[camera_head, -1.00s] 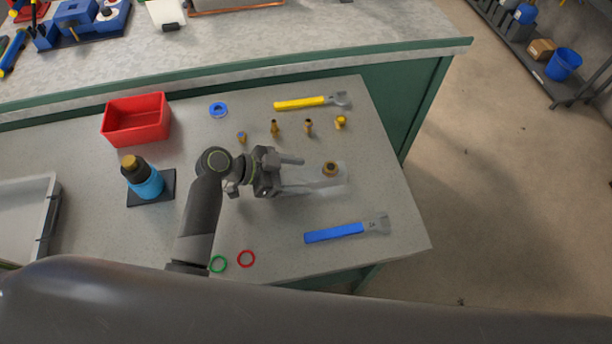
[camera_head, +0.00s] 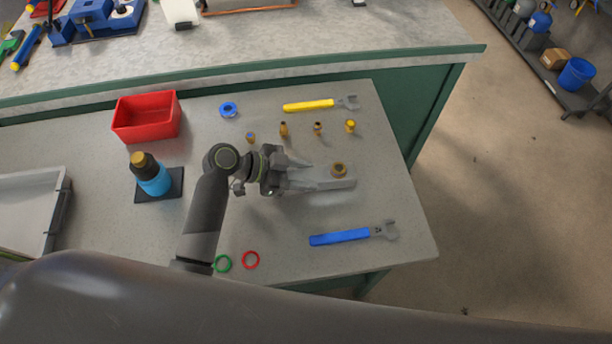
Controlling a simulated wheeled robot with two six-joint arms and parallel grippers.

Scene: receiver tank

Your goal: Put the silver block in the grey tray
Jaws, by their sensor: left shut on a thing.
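The silver block (camera_head: 339,184) lies right of the table's middle, with a round brass fitting (camera_head: 339,170) on its upper side. My left gripper (camera_head: 300,179) reaches it from the left and is shut on its left end. The fingers hide part of that end. I cannot tell whether the block rests on the table or is slightly raised. The grey tray (camera_head: 62,205) is at the far left, cut off by the picture's edge. My right gripper is not in view.
Several small brass fittings (camera_head: 284,130) and a yellow wrench (camera_head: 310,105) lie behind the block. A blue wrench (camera_head: 342,237) and two rings (camera_head: 251,260) lie in front.

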